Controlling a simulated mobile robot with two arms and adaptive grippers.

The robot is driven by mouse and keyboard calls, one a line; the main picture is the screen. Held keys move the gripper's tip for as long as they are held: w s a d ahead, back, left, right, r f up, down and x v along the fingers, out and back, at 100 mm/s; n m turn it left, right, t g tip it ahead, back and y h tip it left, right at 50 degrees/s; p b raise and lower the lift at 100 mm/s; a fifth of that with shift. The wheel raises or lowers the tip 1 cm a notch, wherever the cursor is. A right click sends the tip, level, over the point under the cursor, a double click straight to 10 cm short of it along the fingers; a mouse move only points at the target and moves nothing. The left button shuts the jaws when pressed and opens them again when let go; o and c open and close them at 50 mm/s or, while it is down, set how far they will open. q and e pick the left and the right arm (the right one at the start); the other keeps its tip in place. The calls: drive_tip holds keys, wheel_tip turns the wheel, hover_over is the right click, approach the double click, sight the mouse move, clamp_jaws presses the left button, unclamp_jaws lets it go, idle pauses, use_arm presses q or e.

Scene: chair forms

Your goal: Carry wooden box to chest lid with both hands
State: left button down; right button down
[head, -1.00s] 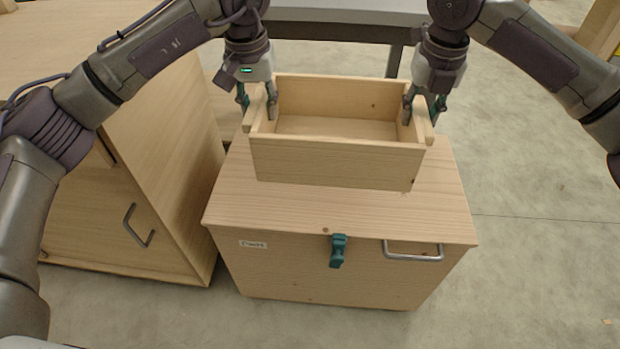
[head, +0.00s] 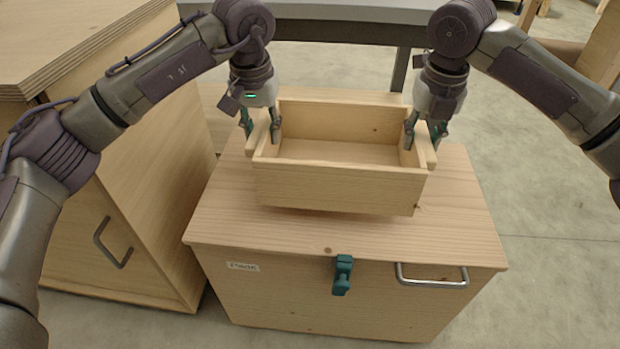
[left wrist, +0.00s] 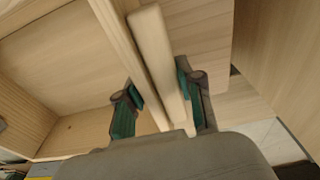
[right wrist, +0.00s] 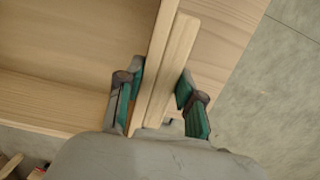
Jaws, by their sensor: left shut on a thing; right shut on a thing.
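The open, empty wooden box (head: 338,188) is over the chest lid (head: 460,225) in the head view, about level. A shadow lies under its front edge; I cannot tell whether it touches the lid. My left gripper (head: 262,128) is shut on the box's left side wall, with the fingers either side of the grip strip (left wrist: 158,60). My right gripper (head: 424,135) is shut on the right side wall, with the fingers either side of its strip (right wrist: 172,70). The chest's front has a teal latch (head: 343,274) and a metal handle (head: 432,275).
A wooden cabinet (head: 150,190) with a metal handle (head: 112,243) stands close on the left of the chest. A grey table (head: 345,14) is behind. Concrete floor (head: 540,190) is open on the right.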

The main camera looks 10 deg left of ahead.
use_arm(q)
drive_tip(key=shift+a, duration=0.15)
use_arm(e)
drive_tip(key=shift+d, duration=0.15)
